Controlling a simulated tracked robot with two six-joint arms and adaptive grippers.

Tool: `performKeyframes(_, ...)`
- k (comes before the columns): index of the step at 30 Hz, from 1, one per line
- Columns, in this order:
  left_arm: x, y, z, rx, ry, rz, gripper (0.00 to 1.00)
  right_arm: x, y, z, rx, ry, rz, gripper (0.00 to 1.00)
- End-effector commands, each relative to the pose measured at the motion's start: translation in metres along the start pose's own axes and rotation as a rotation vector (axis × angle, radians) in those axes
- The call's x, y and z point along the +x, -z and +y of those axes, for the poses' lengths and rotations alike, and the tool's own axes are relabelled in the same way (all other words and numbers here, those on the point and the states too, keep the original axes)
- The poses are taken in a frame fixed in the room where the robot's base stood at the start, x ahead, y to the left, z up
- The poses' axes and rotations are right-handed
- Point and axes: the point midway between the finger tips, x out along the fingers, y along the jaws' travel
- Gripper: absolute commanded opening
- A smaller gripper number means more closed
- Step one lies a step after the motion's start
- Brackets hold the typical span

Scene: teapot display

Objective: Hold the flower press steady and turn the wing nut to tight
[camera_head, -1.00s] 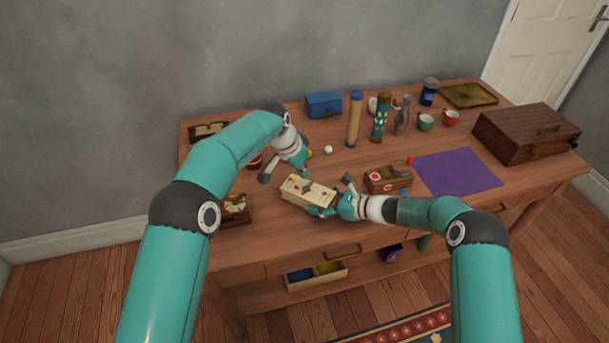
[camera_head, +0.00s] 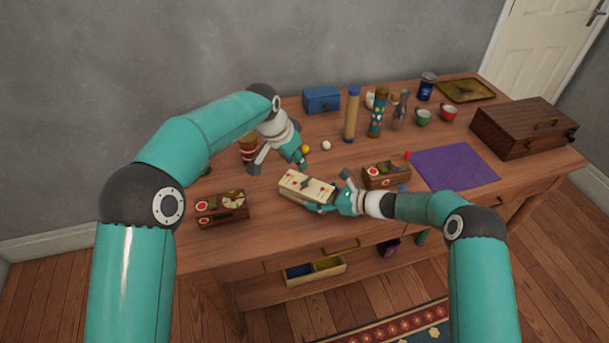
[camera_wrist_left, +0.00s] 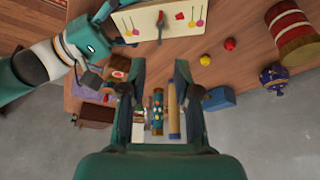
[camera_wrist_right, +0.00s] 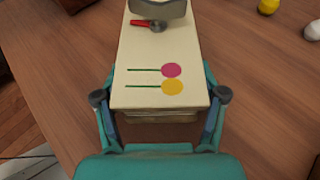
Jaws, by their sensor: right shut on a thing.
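The flower press (camera_head: 301,187) is a cream block with painted flowers, lying on the table near its front edge. My right gripper (camera_head: 340,195) is shut on the right end of the press; its fingers flank the block in the right wrist view (camera_wrist_right: 160,98). The wing nut (camera_wrist_right: 158,9) is grey, on top of the press, with a red piece beside it; it also shows in the left wrist view (camera_wrist_left: 160,26). My left gripper (camera_head: 279,165) is open and empty, just behind the press and apart from it.
A patterned box (camera_head: 222,208) stands left of the press and another box (camera_head: 386,176) to its right. Small balls (camera_head: 326,145) and a red-striped drum (camera_head: 248,148) lie behind. A purple mat (camera_head: 455,166) and brown case (camera_head: 525,128) are farther right.

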Motion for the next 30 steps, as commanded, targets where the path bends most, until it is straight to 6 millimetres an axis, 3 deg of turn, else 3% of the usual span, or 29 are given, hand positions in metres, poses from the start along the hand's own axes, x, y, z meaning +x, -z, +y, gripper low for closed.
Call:
performKeyframes(9, 0.061, -0.001, 0.000, 0.000, -0.001, -0.003, 0.31, -0.001, 0.002, -0.001, 0.000, 0.004, 0.004, 0.21)
performKeyframes(15, 0.090, 0.000, -0.001, -0.001, 0.000, -0.001, 0.31, -0.001, 0.002, -0.001, 0.000, 0.004, 0.004, 0.21)
performKeyframes(21, 0.102, 0.000, -0.001, 0.000, 0.000, 0.000, 0.31, 0.000, 0.002, -0.001, 0.000, 0.004, 0.004, 0.21)
performKeyframes(29, 0.103, 0.000, -0.001, 0.000, 0.000, 0.000, 0.31, 0.000, 0.002, -0.001, 0.001, 0.004, 0.004, 0.21)
performKeyframes(30, 0.103, 0.000, -0.001, 0.000, 0.000, 0.000, 0.26, 0.000, 0.002, -0.001, 0.001, 0.004, 0.004, 0.21)
